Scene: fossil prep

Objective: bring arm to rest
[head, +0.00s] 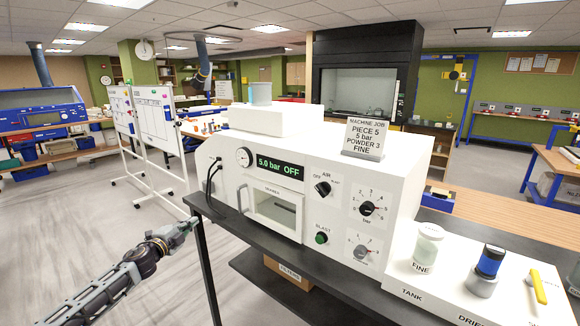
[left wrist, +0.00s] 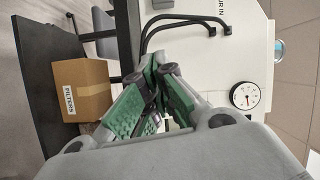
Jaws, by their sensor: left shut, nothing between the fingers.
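My left gripper (head: 187,226) is shut and empty. In the head view its arm comes in from the lower left, and the fingertips are close to the left end of the black bench, left of the white blasting machine (head: 228,150). In the left wrist view the green-padded fingers (left wrist: 152,92) are closed together, with the black bench edge and the machine's side beyond them. Whether the fingertips touch the bench I cannot tell. My right gripper is not in view.
The black bench (head: 205,205) carries the machine, whose display reads "5.0 bar OFF". A cardboard filters box (left wrist: 83,88) is below it. A jar (head: 427,248), a blue-topped container (head: 488,262) and a yellow-handled tool (head: 538,287) stand at right. Open floor lies left.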

